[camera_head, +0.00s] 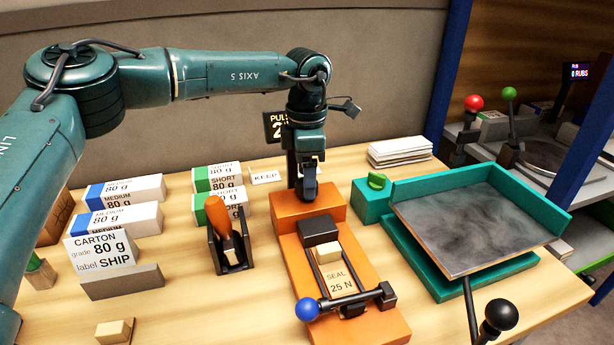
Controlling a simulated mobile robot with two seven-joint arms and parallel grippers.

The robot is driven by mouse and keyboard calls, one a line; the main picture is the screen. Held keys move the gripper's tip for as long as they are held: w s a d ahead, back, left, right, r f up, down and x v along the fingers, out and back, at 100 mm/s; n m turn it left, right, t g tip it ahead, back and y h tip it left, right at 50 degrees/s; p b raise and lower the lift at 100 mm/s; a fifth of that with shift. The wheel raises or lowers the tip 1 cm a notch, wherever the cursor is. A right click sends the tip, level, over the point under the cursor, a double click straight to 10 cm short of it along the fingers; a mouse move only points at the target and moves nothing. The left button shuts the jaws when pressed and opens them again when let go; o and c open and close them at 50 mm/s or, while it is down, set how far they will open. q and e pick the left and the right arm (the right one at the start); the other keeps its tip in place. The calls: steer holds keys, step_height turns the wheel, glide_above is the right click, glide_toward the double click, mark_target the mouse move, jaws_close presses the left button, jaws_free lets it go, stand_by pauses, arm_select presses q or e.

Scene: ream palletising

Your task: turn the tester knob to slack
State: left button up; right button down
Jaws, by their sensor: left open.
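The orange tester (375,322) stands in the middle of the table, with a dark block, a pale piece and a "SEAL 25 N" label on it. A bar with a blue ball (307,309) crosses its front. A dark display (275,126) reading "PUL" and "2" is behind it, partly hidden by my left arm. My left gripper (309,194) points down at the raised rear block (333,199) of the tester, with its fingers open. I cannot make out the tester knob; the gripper covers that spot. Whether the fingers touch anything is unclear. My right gripper is out of view.
A teal tray (470,180) with a green knob (377,181) and a black-ball lever (501,314) is on the right. A dark holder with an orange handle (219,215) stands left of the tester. Ream stacks (120,219) and a carton sign (101,251) are further left. Papers (399,150) lie behind.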

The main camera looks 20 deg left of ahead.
arm_select(q)
steer(key=shift+f, duration=0.55)
steer(key=c, duration=1)
